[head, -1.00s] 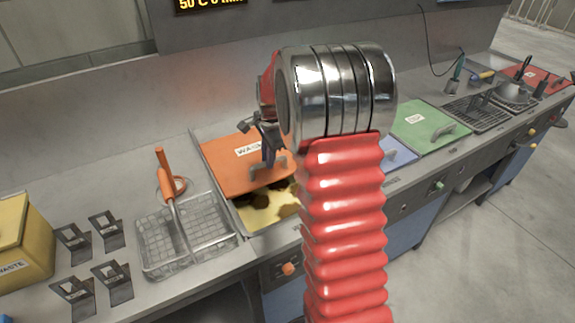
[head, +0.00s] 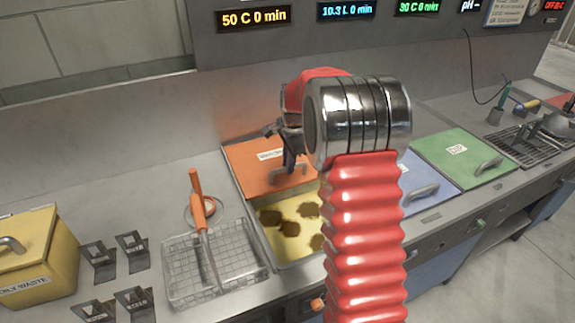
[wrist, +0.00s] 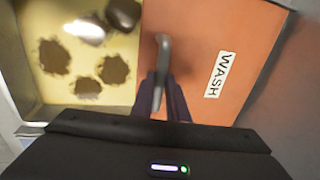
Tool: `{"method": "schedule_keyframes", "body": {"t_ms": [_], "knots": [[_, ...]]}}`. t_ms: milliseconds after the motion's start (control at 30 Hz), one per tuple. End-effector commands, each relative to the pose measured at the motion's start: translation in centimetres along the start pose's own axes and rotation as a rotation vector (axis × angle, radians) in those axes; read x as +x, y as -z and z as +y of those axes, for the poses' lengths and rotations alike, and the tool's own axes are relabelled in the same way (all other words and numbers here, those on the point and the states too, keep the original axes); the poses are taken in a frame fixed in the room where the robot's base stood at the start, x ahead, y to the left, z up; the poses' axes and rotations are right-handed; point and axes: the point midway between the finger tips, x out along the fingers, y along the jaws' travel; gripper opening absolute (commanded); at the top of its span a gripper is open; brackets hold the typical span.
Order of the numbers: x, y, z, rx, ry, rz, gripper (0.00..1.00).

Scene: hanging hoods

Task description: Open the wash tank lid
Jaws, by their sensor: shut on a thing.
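The orange wash tank lid (head: 262,172) is pushed back toward the rear wall, uncovering the front of the tank. In the wrist view the lid (wrist: 205,35) carries a WASH label and a grey handle (wrist: 161,65). My gripper (head: 290,160) is at the lid's front edge; in the wrist view its fingers (wrist: 160,95) are shut on the handle. The open wash tank (head: 275,243) holds yellowish liquid with several dark brown patches. My red arm hides the tank's right side in the head view.
A wire basket (head: 215,268) with an orange-handled tool stands left of the tank. A yellow waste bin (head: 40,258) and several small metal holders (head: 130,250) are further left. Blue (head: 425,178) and green (head: 462,157) lids lie to the right.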

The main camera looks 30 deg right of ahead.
Motion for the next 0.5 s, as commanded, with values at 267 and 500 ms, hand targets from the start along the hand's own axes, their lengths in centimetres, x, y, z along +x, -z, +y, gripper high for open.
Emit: {"method": "schedule_keyframes", "body": {"t_ms": [267,500], "knots": [[0.00,0.13,0.20,0.010,-0.002,-0.006,0.24],[0.00,0.33,0.24,0.013,-0.002,-0.005,0.33]]}}
